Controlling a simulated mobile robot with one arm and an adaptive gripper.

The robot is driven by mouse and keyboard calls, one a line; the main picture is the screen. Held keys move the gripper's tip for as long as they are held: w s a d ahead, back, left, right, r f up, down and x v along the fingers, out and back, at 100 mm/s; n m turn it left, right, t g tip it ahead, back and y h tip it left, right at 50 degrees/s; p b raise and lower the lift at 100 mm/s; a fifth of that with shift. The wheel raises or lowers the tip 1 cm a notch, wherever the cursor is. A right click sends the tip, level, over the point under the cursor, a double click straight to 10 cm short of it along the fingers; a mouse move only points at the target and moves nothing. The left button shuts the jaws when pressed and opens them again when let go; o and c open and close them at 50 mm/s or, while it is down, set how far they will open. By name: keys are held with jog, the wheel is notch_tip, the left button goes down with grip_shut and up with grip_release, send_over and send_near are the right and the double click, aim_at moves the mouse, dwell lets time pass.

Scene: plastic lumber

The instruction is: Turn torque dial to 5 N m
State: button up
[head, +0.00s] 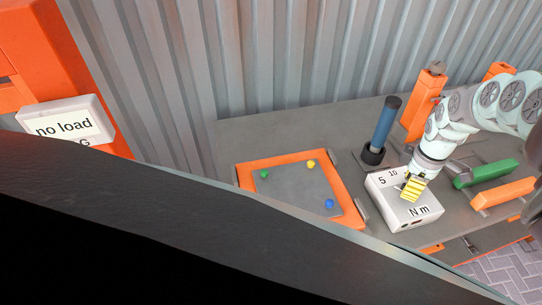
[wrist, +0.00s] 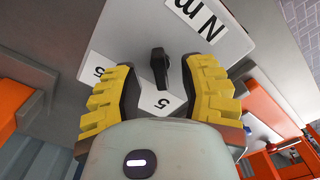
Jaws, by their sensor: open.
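The torque box (head: 399,215) is pale, with an "N m" label at its front and "5" and "10" labels on top at the back. In the wrist view its black dial knob (wrist: 159,66) stands between my yellow gripper fingers. One narrow knob end lies close to a white label showing "5" (wrist: 162,102); part of that label may be hidden. Another "5" label (wrist: 98,71) is at the left. My gripper (head: 413,190) is open over the box, with a finger on each side of the knob. Contact with the knob is not clear. In the head view my gripper hides the knob.
A display (head: 66,124) reads "no load" at the left, its lower line partly covered. An orange-rimmed tray (head: 243,179) with small coloured pieces lies left of the box. A blue cylinder (head: 384,128) stands behind it. Green (head: 487,173) and orange (head: 503,193) bars lie to the right.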

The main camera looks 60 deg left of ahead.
jog(key=r, duration=0.4)
jog(key=shift+w+d+r, duration=0.1)
jog(key=shift+d+r, duration=0.1)
jog(key=shift+a+r, duration=0.15)
jog(key=shift+r, duration=1.05)
